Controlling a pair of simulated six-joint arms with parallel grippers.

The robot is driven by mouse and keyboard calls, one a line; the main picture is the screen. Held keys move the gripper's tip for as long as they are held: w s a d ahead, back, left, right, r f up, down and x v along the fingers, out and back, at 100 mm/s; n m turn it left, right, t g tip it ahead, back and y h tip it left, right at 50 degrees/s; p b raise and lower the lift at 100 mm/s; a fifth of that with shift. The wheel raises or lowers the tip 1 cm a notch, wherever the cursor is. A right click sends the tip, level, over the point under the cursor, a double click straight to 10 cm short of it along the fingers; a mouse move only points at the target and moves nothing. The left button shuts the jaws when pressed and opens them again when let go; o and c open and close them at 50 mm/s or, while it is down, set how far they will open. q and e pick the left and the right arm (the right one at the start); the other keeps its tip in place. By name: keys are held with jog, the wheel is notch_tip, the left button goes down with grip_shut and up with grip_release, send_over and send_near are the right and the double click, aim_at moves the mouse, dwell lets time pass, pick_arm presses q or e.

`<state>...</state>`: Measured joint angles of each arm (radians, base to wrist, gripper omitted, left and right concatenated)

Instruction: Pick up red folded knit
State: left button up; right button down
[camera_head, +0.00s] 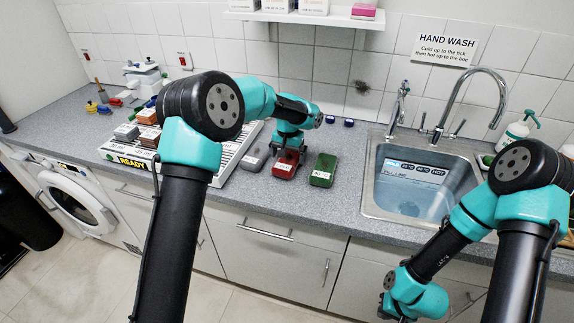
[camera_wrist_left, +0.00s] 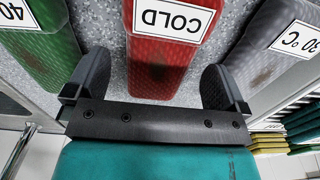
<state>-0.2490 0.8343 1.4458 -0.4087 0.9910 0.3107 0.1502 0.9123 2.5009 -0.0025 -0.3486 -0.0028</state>
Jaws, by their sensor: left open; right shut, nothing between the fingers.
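The red folded knit (camera_head: 285,168) lies on the grey counter with a white label; in the left wrist view its label reads COLD (camera_wrist_left: 172,18). My left gripper (camera_head: 289,150) is above it, partly hiding it. In the left wrist view my left gripper (camera_wrist_left: 157,82) is open, one finger on each side of the red knit (camera_wrist_left: 160,70), with nothing held.
A green folded piece (camera_head: 323,170) lies close right of the red one, a grey piece (camera_head: 254,158) close left. A white slatted rack (camera_head: 236,152) with folded pieces stands further left. The water-filled sink (camera_head: 412,185) is to the right.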

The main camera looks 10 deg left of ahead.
aim_at(288, 159)
pick_arm(q)
jog(key=shift+f, duration=1.6)
jog(key=c, duration=0.9)
